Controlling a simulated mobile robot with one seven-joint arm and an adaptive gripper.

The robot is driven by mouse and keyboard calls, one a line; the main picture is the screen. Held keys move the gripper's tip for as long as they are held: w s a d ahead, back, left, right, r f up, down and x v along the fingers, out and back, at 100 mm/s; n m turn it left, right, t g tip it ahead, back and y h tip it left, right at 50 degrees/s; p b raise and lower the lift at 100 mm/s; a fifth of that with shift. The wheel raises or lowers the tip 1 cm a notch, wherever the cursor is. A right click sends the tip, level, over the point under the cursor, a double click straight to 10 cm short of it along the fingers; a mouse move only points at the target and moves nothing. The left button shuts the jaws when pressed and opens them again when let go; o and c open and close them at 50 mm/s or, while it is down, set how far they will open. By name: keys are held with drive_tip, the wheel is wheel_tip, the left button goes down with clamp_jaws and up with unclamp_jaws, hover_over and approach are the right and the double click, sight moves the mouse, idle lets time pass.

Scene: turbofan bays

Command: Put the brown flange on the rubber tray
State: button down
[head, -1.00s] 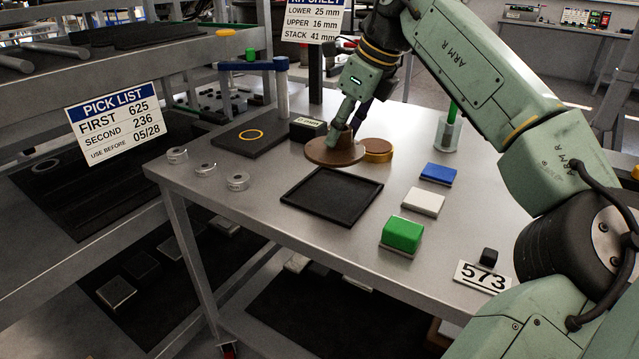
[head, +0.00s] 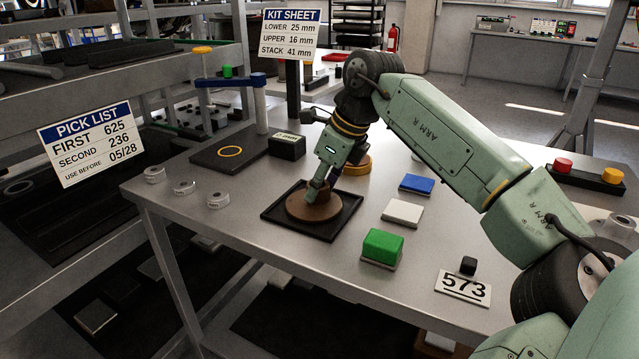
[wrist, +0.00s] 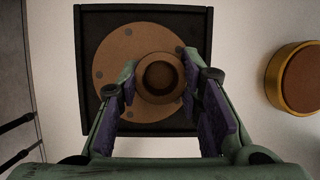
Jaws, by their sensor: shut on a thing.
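The brown flange (head: 312,207) is a flat round disc with bolt holes and a raised hub. In the head view it is within the outline of the black rubber tray (head: 268,214), level and close to its floor; I cannot tell if it touches. In the wrist view the flange (wrist: 112,55) lies inside the square rim of the tray (wrist: 83,75). My gripper (head: 318,188) is shut on the flange's hub, with one purple-padded finger on each side of it in the wrist view (wrist: 158,85).
A gold-rimmed round part with a brown top (wrist: 300,78) is right of the tray. A green block (head: 382,247), white block (head: 402,213) and blue block (head: 416,183) stand to the right. Several metal rings (head: 185,187) lie left. A black plate (head: 215,160) and a small black box (head: 287,147) are behind.

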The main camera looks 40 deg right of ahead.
drive_tip(key=c, duration=1.1)
unclamp_jaws()
drive_tip(key=v, duration=1.2)
drive_tip(key=shift+r, duration=0.1)
